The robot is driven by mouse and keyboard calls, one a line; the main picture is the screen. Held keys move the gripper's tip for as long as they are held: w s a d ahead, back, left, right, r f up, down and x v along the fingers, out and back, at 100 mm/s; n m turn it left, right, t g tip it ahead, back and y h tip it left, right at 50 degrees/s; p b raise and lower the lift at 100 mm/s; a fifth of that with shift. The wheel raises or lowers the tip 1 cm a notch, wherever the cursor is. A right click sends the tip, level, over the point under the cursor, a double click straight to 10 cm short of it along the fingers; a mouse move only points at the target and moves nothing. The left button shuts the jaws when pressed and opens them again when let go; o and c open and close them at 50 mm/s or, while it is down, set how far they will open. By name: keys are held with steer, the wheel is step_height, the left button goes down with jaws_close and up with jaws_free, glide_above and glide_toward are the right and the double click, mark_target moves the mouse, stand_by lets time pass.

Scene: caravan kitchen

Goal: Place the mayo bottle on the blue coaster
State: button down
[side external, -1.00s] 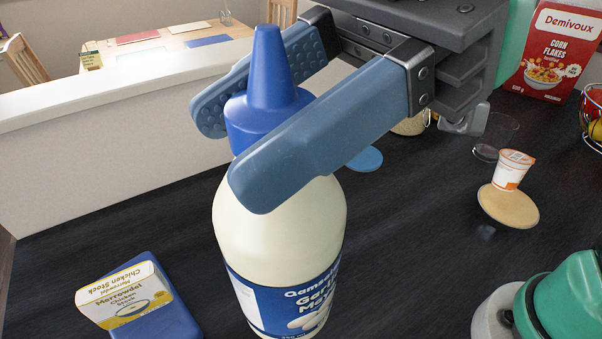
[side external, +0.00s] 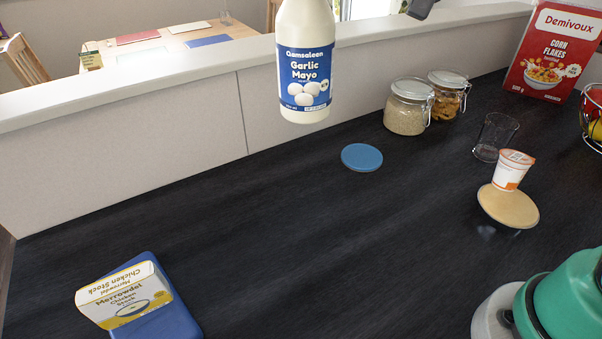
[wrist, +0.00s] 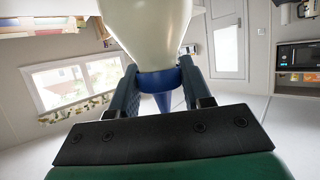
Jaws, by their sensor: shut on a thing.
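The mayo bottle (side external: 305,70) is cream with a blue label and hangs upright in the air at the top of the side external view, its top cut off by the frame. In the wrist view my gripper (wrist: 160,88) is shut on the bottle (wrist: 150,30) around its blue cap, one blue-grey finger on each side. In the side external view the fingers are out of the picture. The round blue coaster (side external: 362,157) lies bare on the dark counter, below and to the right of the bottle in the picture.
Two glass jars (side external: 408,107) stand behind and right of the coaster. A clear glass (side external: 495,137) and a cup on a round tan coaster (side external: 509,205) are farther right. A stock box on a blue block (side external: 172,322) sits front left. The middle counter is clear.

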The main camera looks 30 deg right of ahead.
steer(key=w+d+m+t+h, duration=0.2)
steer(key=w+d+m+h, duration=0.15)
steer(key=d, duration=0.65)
steer(key=w+d+m+t+h, duration=0.2)
steer(key=w+d+m+h, duration=0.15)
steer(key=d, duration=0.55)
step_height(320, 180, down, 20)
steer(key=shift+w+d, duration=0.15)
steer(key=shift+w, duration=0.1)
steer(key=shift+r, duration=0.1)
steer(key=shift+c, duration=1.9)
jaws_free()
